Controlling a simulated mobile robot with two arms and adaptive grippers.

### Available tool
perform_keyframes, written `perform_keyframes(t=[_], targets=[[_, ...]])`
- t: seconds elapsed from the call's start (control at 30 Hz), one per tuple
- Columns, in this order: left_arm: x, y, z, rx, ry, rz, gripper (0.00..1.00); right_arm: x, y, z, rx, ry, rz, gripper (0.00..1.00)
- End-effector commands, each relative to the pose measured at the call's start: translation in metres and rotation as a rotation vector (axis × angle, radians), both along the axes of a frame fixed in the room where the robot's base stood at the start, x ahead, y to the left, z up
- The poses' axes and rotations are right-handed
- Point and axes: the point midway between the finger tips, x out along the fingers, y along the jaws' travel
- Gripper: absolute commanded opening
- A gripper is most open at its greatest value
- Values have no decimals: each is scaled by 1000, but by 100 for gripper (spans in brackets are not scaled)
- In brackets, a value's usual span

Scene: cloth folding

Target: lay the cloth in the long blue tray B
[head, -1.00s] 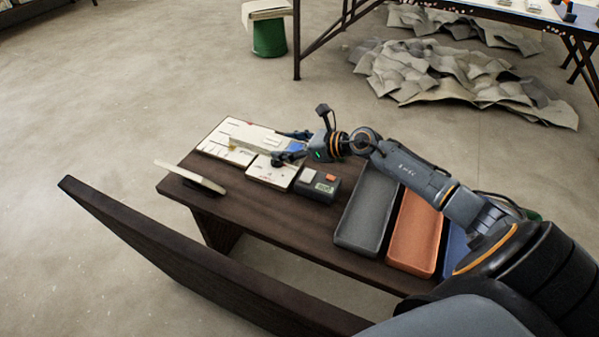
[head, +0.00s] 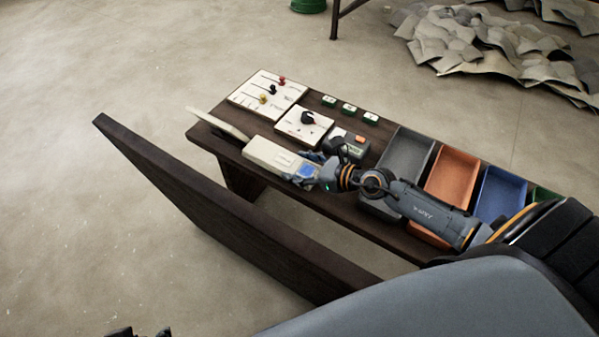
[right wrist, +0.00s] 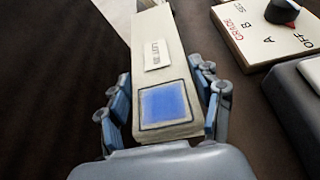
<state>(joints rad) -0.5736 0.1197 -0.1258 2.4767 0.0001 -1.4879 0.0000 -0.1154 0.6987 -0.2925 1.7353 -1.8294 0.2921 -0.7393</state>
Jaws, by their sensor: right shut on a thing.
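A long, flat cream piece with a blue square patch and a small label (head: 268,153) looks like the folded cloth, though it appears stiff. My right gripper (head: 308,170) is shut on its blue-patch end, and the piece points left over the bench. In the right wrist view the cloth (right wrist: 165,55) runs away from the gripper (right wrist: 165,115), with fingers on both sides. The blue tray (head: 502,190) is on the right part of the bench, partly hidden by my right arm. Its letter is not readable. Dark tips at the bottom left edge may be my left gripper (head: 138,332).
A grey tray (head: 406,153) and an orange tray (head: 453,172) lie left of the blue tray, a green one (head: 541,194) right. Panels with knobs (head: 268,92) (head: 303,125) and a dark device (head: 346,145) are behind the cloth. A dark plank (head: 215,205) stands along the front.

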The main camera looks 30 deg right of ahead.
Motion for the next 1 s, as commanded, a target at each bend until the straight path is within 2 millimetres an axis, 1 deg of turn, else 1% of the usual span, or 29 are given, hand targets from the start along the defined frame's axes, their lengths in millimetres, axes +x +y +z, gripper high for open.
perform_keyframes(t=[0.03, 0.1, 0.2, 0.3, 0.4, 0.67, 0.9, 0.93, 0.97, 1.0], targets=[[15, -5, -5, -15, -68, -6, 50, 1, -1, -12, -1, -2, -1, 31], [32, -10, 5, -31, -149, -12, 50, 1, -1, -12, 0, -3, -1, 31], [50, -16, 13, -52, -242, -21, 50, 1, -1, -16, 0, -3, -1, 31], [61, -20, 20, -65, -304, -25, 50, 1, -1, -18, 0, -2, -1, 31], [66, -22, 24, -70, -331, -26, 50, 1, -1, -19, 0, -3, -1, 31], [67, -22, 25, -71, -335, -27, 50, 1, -1, -19, 0, -3, -1, 31], [72, -24, 28, -78, -366, -29, 50, 1, -1, -21, 0, -3, -1, 31], [72, -24, 29, -78, -367, -29, 50, 1, -1, -21, -1, -2, -1, 71], [72, -24, 29, -78, -367, -29, 50, 1, -1, -21, -1, -2, -1, 78], [72, -24, 29, -78, -366, -29, 50, 1, -1, -21, -1, -2, -1, 86]])
